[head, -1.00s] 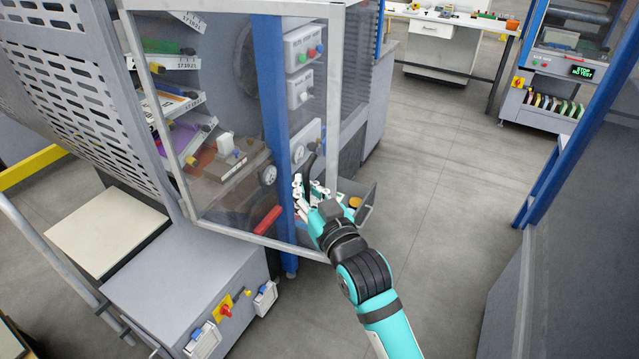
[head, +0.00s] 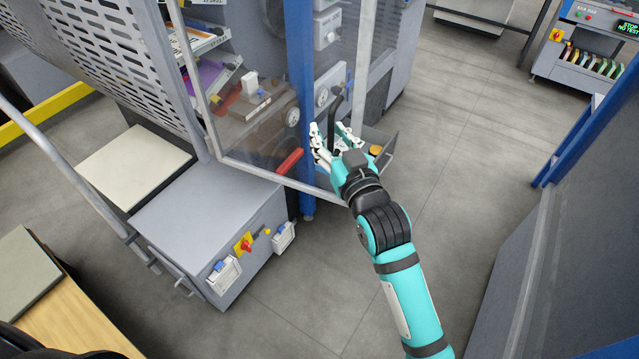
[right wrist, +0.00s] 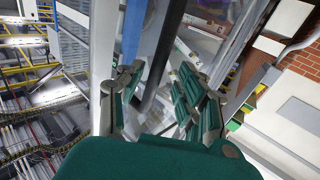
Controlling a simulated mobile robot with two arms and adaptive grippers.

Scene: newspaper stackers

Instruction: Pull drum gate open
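The drum gate is a clear panel in a grey metal frame (head: 258,173) on the front of the grey machine, standing swung out at an angle. A black upright handle (head: 336,104) is near its free right edge. My right gripper (head: 333,132) is at this handle, low on the gate, with its fingers spread. In the right wrist view, the dark handle bar (right wrist: 158,62) shows between the two separated green-padded fingers (right wrist: 155,95). I cannot tell whether either finger touches it. My left gripper is out of view.
A grey box with a red-and-yellow switch (head: 243,243) stands below the gate. A small open drawer (head: 386,152) is right behind my right gripper. A blue-framed panel (head: 575,240) stands at the right. Open floor (head: 455,190) lies between.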

